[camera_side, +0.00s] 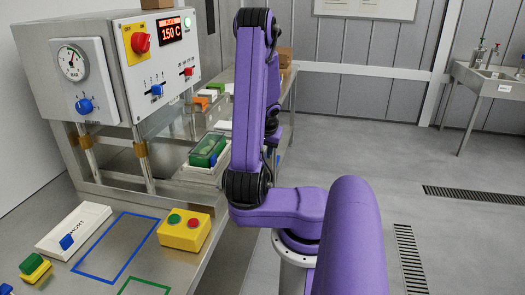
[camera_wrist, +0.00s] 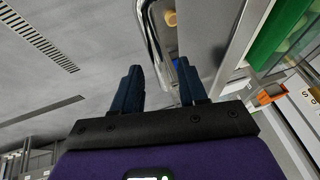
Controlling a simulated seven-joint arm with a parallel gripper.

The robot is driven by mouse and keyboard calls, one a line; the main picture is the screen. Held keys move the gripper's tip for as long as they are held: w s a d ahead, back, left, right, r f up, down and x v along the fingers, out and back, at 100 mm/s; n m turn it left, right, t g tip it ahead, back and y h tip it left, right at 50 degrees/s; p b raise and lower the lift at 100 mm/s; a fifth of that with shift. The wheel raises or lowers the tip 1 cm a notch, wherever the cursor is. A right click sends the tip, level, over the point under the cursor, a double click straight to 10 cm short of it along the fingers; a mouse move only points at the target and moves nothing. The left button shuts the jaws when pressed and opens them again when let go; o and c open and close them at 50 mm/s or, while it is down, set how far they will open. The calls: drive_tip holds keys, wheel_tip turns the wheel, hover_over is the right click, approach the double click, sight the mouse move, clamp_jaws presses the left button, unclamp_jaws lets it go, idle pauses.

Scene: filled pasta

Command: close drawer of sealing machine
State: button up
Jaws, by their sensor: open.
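The sealing machine (camera_side: 110,60) is a grey box with a dial, a red knob and a display reading 150 C, on posts at the left in the side view. In the wrist view a bent chrome bar (camera_wrist: 150,40), like a handle, runs beside a grey metal edge (camera_wrist: 232,50). My gripper (camera_wrist: 158,66) is open, with dark blue fingers on either side of the bar's near end. Whether they touch it I cannot tell. The side view hides my gripper behind the purple arm.
Free floor (camera_side: 400,120) lies to the right, with a sink (camera_side: 490,75) beyond.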

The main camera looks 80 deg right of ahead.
drive_tip(key=shift+d+f, duration=0.1)
drive_tip(key=shift+f, duration=0.1)
clamp_jaws()
drive_tip(key=shift+w, duration=2.15)
unclamp_jaws()
